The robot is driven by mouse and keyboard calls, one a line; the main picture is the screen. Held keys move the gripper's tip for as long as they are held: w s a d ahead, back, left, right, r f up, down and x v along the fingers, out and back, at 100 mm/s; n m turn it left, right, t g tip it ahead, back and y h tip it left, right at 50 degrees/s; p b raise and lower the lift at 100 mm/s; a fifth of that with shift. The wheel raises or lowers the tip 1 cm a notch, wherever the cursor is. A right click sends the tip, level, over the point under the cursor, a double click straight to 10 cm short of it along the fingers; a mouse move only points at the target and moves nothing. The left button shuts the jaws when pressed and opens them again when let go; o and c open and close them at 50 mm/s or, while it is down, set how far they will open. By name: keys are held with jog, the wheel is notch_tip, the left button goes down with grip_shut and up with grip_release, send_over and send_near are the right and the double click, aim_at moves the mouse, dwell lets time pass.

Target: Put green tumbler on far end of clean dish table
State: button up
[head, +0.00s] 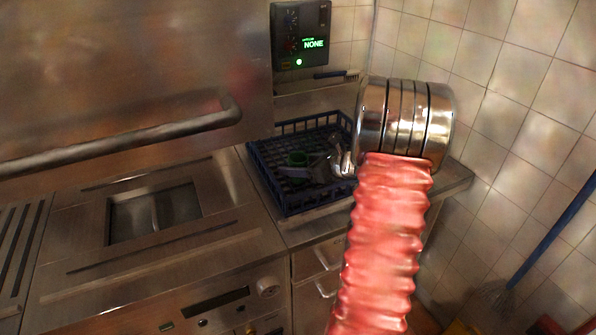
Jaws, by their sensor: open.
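The green tumbler (298,158) is small in the head view and sits inside the blue dish rack (292,203), near its middle. My gripper (305,170) reaches into the rack area from the right, with its dark fingers close to the tumbler. The fingers are open. They partly cover the tumbler's lower side, and I cannot tell whether they touch it. The steel counter (312,232) under the rack runs to the right behind my arm. I cannot tell from this view which part is the clean dish table.
A dishwasher hood with a bar handle (130,145) fills the left. A control box (300,35) hangs on the tiled back wall, with a brush (337,74) on a ledge below it. A broom (550,240) leans at the right. My arm hides much of the right counter.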

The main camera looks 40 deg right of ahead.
dwell(0.5)
jog(key=c, duration=1.2)
jog(key=shift+r, duration=0.1)
jog(key=shift+c, duration=0.2)
